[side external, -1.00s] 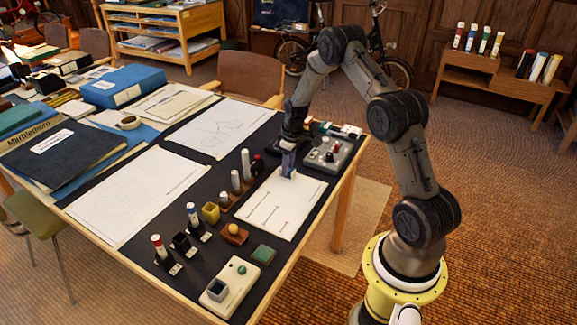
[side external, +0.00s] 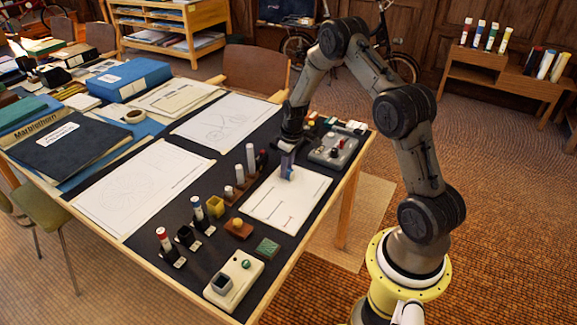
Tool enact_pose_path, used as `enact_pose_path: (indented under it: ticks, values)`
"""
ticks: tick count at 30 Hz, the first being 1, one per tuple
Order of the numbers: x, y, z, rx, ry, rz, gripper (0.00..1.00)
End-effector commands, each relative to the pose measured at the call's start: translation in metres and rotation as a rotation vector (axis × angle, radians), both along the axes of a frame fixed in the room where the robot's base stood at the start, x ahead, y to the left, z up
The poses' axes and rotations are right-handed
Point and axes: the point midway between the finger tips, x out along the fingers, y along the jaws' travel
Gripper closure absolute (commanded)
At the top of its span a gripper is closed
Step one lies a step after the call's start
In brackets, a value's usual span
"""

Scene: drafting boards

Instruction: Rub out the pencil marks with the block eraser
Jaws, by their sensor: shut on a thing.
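The white sheet (side external: 270,212) lies on the dark board near the table's right edge. Thin dark pencil marks (side external: 285,205) run across it, too small to make out fully. My gripper (side external: 287,167) points down over the sheet's far end and is shut on a small bluish-grey block, which looks like the block eraser (side external: 288,174). The block's lower end is at or just above the paper; I cannot tell whether it touches. My fingers hide its upper part.
A grey box with knobs (side external: 333,148) stands just right of my gripper. Pegs in a brown holder (side external: 240,184), a yellow cup (side external: 215,206), a green pad (side external: 267,247) and a pale device (side external: 234,281) line the sheet's left and near sides. Drawings (side external: 140,190) lie farther left.

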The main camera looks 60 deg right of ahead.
Motion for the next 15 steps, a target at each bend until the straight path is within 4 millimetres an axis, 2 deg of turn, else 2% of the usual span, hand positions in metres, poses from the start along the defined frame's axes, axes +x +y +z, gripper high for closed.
enact_pose_path:
  ticks: [15]
  values:
    - [0.000, 0.017, 0.000, 0.000, 0.000, 0.001, 1.00]
